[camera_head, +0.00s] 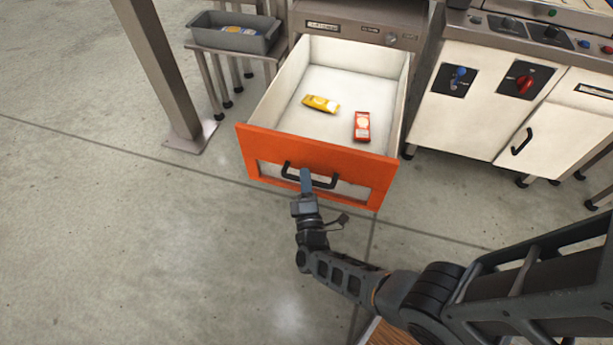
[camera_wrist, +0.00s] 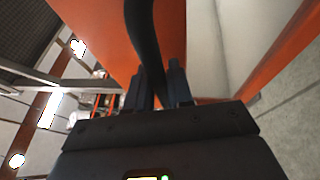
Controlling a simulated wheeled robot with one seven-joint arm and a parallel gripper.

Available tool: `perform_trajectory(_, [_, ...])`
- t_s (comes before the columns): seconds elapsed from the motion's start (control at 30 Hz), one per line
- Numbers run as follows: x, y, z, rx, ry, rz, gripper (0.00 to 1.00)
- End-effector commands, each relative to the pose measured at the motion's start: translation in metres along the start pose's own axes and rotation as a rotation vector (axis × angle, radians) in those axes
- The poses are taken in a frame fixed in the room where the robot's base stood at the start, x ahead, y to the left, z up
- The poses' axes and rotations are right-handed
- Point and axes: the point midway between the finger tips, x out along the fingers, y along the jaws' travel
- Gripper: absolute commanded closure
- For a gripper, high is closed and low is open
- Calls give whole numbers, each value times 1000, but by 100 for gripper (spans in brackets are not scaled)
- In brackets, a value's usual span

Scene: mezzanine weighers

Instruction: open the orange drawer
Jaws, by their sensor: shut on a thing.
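The orange drawer (camera_head: 262,147) is pulled far out of its cabinet in the head view, with its white inside showing. A yellow packet (camera_head: 320,103) and a red packet (camera_head: 362,126) lie on its floor. A black bar handle (camera_head: 325,183) is on the drawer's front. My gripper (camera_head: 306,178) is at the handle and shut on it, left of its middle. In the wrist view the dark handle (camera_wrist: 146,40) runs between the fingers of my gripper (camera_wrist: 159,88), beside the orange front (camera_wrist: 95,30).
A grey bin (camera_head: 236,41) with packets stands on a metal table at the upper left. A steel post (camera_head: 165,70) rises left of the drawer. White cabinets (camera_head: 490,90) with knobs stand at the right. The concrete floor at the left and front is clear.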

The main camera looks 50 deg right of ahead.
Motion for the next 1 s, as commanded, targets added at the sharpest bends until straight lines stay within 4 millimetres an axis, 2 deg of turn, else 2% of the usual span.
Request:
perform_trajectory(0.13, [0,-1,1,-1,-1,-3,100])
perform_trajectory(0.17, [0,-1,1,-1,-1,-3,77])
perform_trajectory(0.37, [0,-1,0,0,0,-2,58])
perform_trajectory(0.67, [-4,0,0,0,1,-1,58])
perform_trajectory(0.77, [-14,0,-1,0,3,-2,58])
perform_trajectory(1.0, [-54,0,0,-2,3,-3,58])
